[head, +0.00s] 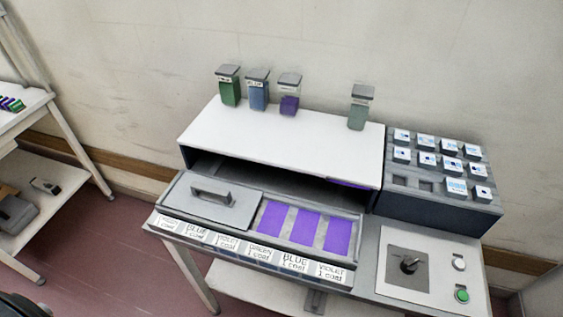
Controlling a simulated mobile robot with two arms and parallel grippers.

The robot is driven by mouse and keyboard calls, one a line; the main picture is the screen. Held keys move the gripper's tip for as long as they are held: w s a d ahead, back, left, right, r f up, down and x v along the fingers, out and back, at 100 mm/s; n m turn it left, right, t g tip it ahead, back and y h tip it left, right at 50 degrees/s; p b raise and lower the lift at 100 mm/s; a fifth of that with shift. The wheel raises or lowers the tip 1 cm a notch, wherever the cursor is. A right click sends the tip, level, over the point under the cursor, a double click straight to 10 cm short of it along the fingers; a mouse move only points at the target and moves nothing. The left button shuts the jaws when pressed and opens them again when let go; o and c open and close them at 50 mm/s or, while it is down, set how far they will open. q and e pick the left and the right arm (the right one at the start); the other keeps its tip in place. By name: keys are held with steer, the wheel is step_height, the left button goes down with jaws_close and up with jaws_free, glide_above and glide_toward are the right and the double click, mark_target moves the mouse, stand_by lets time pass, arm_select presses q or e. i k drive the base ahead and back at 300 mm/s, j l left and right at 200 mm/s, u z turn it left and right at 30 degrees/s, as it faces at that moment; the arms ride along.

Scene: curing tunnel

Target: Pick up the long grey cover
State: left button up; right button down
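A flat grey cover (236,214) with a raised dark grey bar handle (212,194) lies over the left part of a shallow tray (292,252) in front of the white-topped tunnel (290,142). The tray's right part is uncovered and shows several violet strips (307,227) on a pale bed. Neither of my grippers is in view, and nothing touches the cover's handle.
Labels run along the tray's front edge. Several lidded jars (230,87) stand on the tunnel top. At right are a dark rack of labelled white blocks (440,185) and a control panel (405,270) with a knob and two buttons. A shelf unit (50,130) stands at left.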

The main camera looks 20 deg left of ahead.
mark_target(228, 204)
steer(key=k+j+u, duration=0.15)
steer(key=u, duration=0.8)
